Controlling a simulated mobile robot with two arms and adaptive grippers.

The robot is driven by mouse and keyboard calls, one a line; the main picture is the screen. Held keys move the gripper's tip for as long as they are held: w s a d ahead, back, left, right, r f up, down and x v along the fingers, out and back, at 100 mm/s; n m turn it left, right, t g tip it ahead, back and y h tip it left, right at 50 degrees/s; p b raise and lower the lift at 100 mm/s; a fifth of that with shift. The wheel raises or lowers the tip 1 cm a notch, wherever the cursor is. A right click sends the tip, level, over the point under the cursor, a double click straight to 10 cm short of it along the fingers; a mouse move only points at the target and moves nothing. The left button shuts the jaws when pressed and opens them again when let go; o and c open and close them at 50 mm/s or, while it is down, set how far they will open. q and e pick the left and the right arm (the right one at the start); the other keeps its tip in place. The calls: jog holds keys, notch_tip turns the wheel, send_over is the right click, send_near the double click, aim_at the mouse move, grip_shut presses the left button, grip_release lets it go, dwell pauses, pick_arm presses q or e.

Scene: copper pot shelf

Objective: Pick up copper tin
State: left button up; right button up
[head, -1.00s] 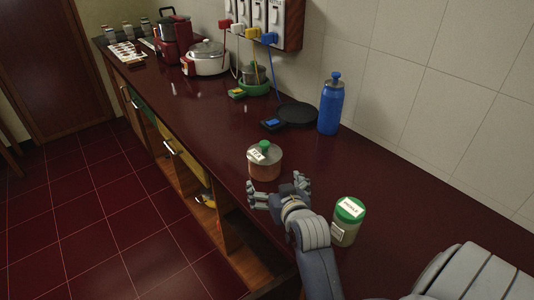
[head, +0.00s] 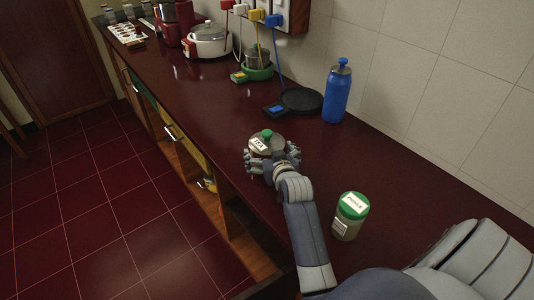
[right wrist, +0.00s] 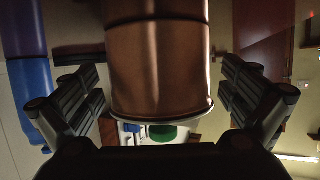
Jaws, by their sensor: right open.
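The copper tin (head: 268,141) stands on the dark red counter, with a grey lid, a green knob and a white label on top. In the right wrist view its copper wall (right wrist: 158,65) fills the middle, upside down, with the lid rim low in the picture. My right gripper (head: 270,163) is open, with one finger on each side of the tin; in the right wrist view (right wrist: 160,95) gaps show between both fingers and the wall. The tin's lower part is mostly hidden by the gripper in the head view. My left gripper is not in view.
A green-lidded jar (head: 350,216) stands close to the right of my forearm. A blue bottle (head: 337,91) and a black round pan-like item (head: 300,100) are behind the tin. A white pot (head: 207,42) stands farther back. The counter left of the tin is clear.

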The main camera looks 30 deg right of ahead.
jog(key=shift+w+d+f, duration=0.15)
jog(key=shift+w+d, duration=0.05)
jog(key=shift+w, duration=0.4)
jog(key=shift+w+d+f, duration=0.2)
jog(key=shift+w+f, duration=0.05)
jog(key=shift+w, duration=0.15)
jog(key=shift+c, duration=1.1)
jog(key=c, duration=1.1)
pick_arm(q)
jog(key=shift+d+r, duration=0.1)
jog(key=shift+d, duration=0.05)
pick_arm(e)
jog(key=shift+r, duration=0.15)
jog(key=shift+c, duration=0.2)
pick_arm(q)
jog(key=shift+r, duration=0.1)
pick_arm(e)
jog(key=shift+r, duration=0.1)
